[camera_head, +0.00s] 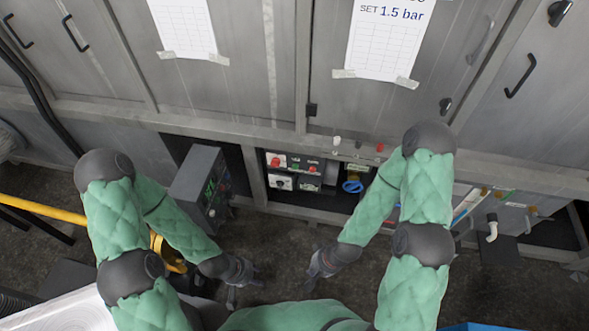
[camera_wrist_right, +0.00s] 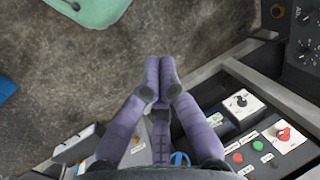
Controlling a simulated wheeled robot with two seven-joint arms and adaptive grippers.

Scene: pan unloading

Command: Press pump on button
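A control panel (camera_head: 294,171) sits in a recess of the grey cabinet. It carries a green button (camera_wrist_right: 258,145), a red button (camera_wrist_right: 237,157), a red knob (camera_wrist_right: 284,133) and a black rotary switch (camera_wrist_right: 241,101). The labels are too small to read, so I cannot tell which button is the pump on button. My right gripper (camera_head: 314,271) is in front of and below the panel, apart from it; its fingers also show in the right wrist view (camera_wrist_right: 160,75). My left gripper (camera_head: 243,284) hangs further left with spread fingers, empty.
A grey box with a small screen (camera_head: 201,187) stands left of the panel. A blue valve wheel (camera_head: 352,186) is right of it. A yellow rail (camera_head: 43,209) runs at the left. Pipe fittings (camera_head: 491,227) stick out at the right. The floor between my grippers is clear.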

